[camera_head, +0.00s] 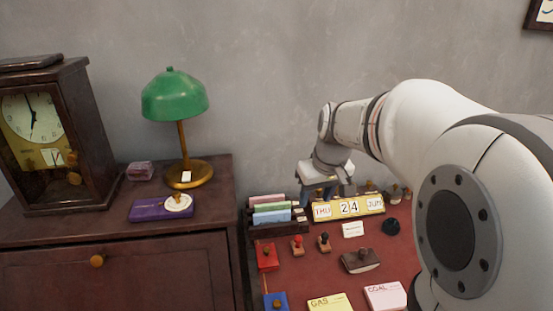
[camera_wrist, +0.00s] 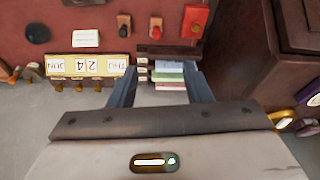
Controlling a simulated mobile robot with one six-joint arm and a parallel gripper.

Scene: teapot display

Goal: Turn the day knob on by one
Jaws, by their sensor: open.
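A yellow calendar (camera_head: 349,208) on the red desk reads THU, 24, JUN. It also shows upside down at the left of the wrist view (camera_wrist: 87,66). Several small brass knobs (camera_wrist: 78,87) stick out along its wall side; which one is the day knob is not marked. My gripper (camera_head: 320,192) is above and behind the calendar's left end in the head view. In the wrist view my gripper (camera_wrist: 161,70) is open and empty, one finger beside the calendar's THU end. The card rack shows between the fingers. No contact with a knob is visible.
The card rack (camera_head: 253,228) stands left of the calendar. Stamps (camera_head: 298,245), a dark blotter (camera_head: 361,261) and note pads (camera_head: 385,296) lie in front. A green lamp (camera_head: 174,95) and a clock (camera_head: 40,130) stand on the left cabinet. The grey wall is close behind.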

